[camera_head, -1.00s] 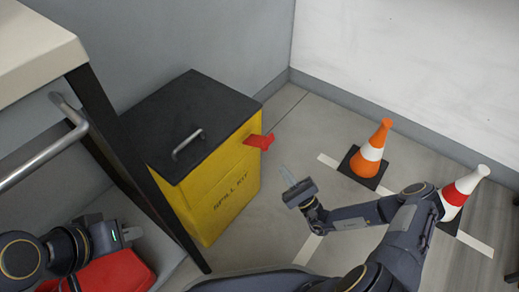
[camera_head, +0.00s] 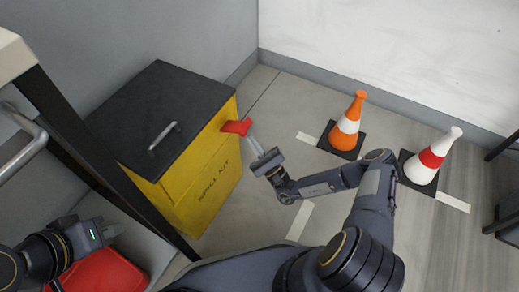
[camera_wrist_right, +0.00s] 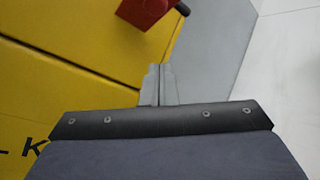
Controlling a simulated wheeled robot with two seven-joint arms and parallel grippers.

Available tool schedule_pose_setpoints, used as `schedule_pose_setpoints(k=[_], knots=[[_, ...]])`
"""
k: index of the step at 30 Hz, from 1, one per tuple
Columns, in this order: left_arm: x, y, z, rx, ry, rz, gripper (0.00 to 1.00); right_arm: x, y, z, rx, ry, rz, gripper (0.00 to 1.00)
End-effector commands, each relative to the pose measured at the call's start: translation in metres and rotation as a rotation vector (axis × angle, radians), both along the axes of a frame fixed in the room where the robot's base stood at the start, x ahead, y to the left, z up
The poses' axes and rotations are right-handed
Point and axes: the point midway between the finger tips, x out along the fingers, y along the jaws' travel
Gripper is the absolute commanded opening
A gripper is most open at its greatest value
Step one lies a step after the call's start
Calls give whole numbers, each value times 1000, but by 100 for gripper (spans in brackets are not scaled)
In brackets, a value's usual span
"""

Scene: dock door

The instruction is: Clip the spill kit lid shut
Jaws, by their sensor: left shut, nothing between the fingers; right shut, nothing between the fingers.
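The yellow spill kit (camera_head: 205,188) stands against the back wall with its black lid (camera_head: 150,112) lying down over it. A red clip (camera_head: 237,127) juts out from its right side near the top. The clip also shows at the top of the right wrist view (camera_wrist_right: 146,12). My right gripper (camera_head: 255,146) is shut and empty, its fingertips just below the clip; whether they touch it I cannot tell. In the wrist view the fingertips (camera_wrist_right: 158,72) appear below the clip, beside the yellow wall. My left gripper (camera_head: 112,231) is shut and empty at the lower left, away from the kit.
A table with a dark leg (camera_head: 95,150) and a metal rail stands left of the kit. A red object (camera_head: 105,270) lies below my left gripper. An orange cone (camera_head: 347,125) and a red-and-white cone (camera_head: 432,158) stand on the right. Floor between is clear.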

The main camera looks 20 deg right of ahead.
Motion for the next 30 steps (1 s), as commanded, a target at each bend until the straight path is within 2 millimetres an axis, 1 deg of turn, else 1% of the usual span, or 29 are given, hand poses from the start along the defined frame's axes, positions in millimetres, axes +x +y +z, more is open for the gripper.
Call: schedule_pose_setpoints(k=[1,3,6,7,9,15,26,30], knots=[[0,0,3,0,0,0,0,9,6,9,0,-3,2,0],[0,0,4,0,0,0,0,19,11,17,0,-2,2,0],[0,0,8,0,0,0,0,30,18,29,1,-1,1,0],[0,0,16,0,1,0,0,22,17,33,1,3,0,0],[0,0,22,0,0,0,0,12,18,37,2,4,0,0],[0,0,29,0,0,0,0,-4,20,42,1,1,0,0],[0,0,29,0,0,0,0,-6,20,41,0,0,0,0],[0,0,31,0,0,0,0,-3,20,43,-6,4,0,0]])
